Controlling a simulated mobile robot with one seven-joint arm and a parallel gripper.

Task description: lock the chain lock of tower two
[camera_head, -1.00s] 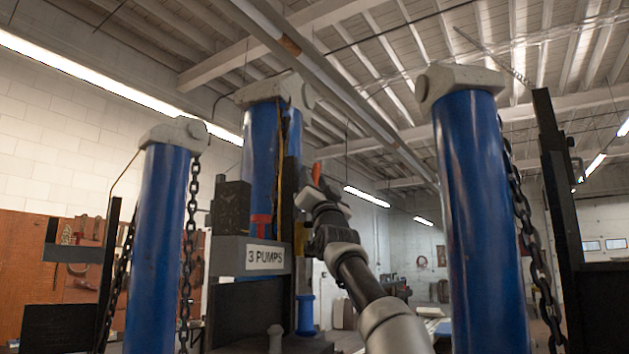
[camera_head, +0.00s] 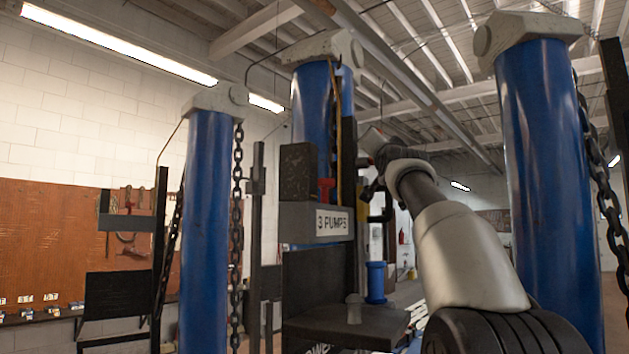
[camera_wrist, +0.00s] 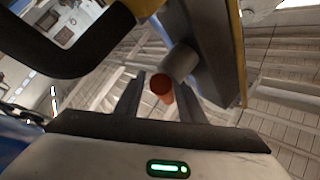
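Three blue towers with grey caps stand ahead in the head view: a left tower (camera_head: 207,225), a middle tower (camera_head: 312,110) and a right tower (camera_head: 548,170). I cannot tell which is tower two. My gripper (camera_head: 372,152) is up beside the middle tower, partly hidden by my arm. In the wrist view my gripper (camera_wrist: 159,100) has its two fingers apart. An orange-red rod end (camera_wrist: 161,86) with a grey cylinder (camera_wrist: 179,62) shows between and beyond them; contact is not visible. It may be the lock's handle, but I cannot be sure.
A chain (camera_head: 237,230) hangs beside the left tower, and another chain (camera_head: 604,190) beside the right one. In the wrist view a black curved bar (camera_wrist: 75,65) and a yellow-edged post (camera_wrist: 213,50) are close.

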